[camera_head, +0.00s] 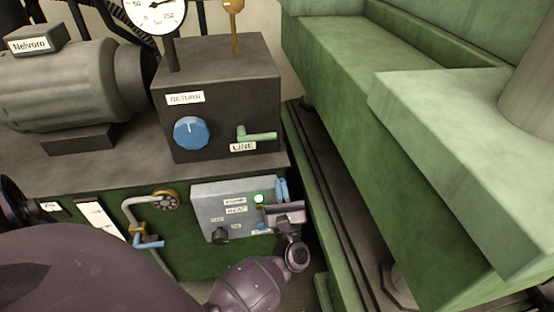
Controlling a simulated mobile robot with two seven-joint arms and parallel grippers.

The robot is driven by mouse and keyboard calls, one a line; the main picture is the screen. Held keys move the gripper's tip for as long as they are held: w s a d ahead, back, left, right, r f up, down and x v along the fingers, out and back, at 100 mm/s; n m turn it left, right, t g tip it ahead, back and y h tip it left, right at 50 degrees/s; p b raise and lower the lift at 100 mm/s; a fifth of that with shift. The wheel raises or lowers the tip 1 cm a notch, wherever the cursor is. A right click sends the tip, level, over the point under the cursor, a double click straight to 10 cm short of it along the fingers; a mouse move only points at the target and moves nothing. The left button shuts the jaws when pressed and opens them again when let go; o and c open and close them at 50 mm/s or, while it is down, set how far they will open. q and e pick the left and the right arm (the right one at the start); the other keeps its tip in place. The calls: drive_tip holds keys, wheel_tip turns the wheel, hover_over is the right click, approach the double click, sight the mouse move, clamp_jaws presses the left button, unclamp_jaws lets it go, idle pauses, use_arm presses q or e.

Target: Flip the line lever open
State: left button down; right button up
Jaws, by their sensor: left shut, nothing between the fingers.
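The line lever (258,136) is a pale green handle on the front of a dark grey box (190,112), just above a plate marked LINE (243,147). It lies about level, its free end pointing right. My left gripper (281,188) comes up from below in front of the right end of the grey control panel. It is below and slightly right of the lever, apart from it. Its narrow bluish fingers are together, with nothing held between them. The gripper's body hides part of the panel. My right gripper is not in view.
A blue RETURN knob (191,132) sits left of the lever. A gauge (155,12) stands above the box. The grey control panel (213,197) has a lit green lamp (258,198). A large green machine (345,110) bounds the right side. A motor (70,82) stands left.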

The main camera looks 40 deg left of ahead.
use_arm(q)
drive_tip(key=p+x, duration=0.1)
drive_tip(key=x, duration=0.7)
drive_tip(key=shift+w+a+r, duration=0.1)
drive_tip(key=shift+r, duration=0.1)
drive_tip(key=shift+w+a+r, duration=0.25)
drive_tip(key=shift+w+a, duration=0.05)
drive_tip(key=shift+a, duration=0.1)
